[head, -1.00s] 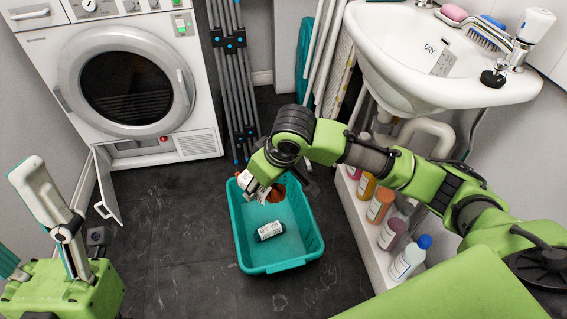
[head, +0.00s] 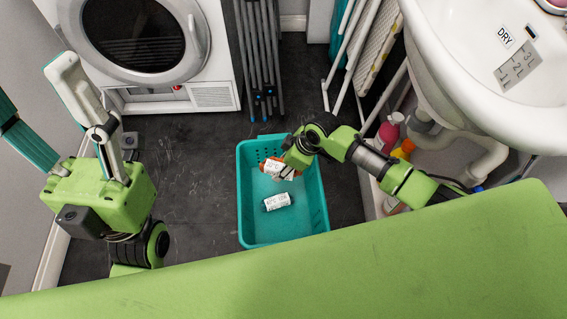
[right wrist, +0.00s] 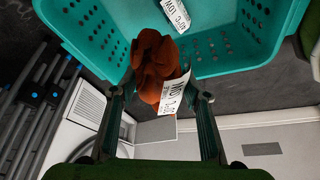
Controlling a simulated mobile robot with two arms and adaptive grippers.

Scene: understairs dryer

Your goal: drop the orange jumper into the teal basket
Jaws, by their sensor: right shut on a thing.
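The teal basket (head: 247,215) stands on the dark floor in the head view; its perforated wall (right wrist: 215,50) fills the top of the right wrist view. My right gripper (head: 286,168) is over the basket's far part, shut on the orange jumper (head: 264,165). In the right wrist view the bunched jumper (right wrist: 155,62) with a white tag is between the fingers, overlapping the basket's wall. I cannot tell whether it hangs below the rim. My left gripper (head: 34,82) is at the left, empty, its fingers spread apart.
A white-labelled item (head: 277,202) lies in the basket. The dryer (head: 215,60) is at the back left, grey poles (head: 258,60) behind the basket. The sink (head: 480,70) and bottles (head: 389,130) are on the right. Floor left of the basket is clear.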

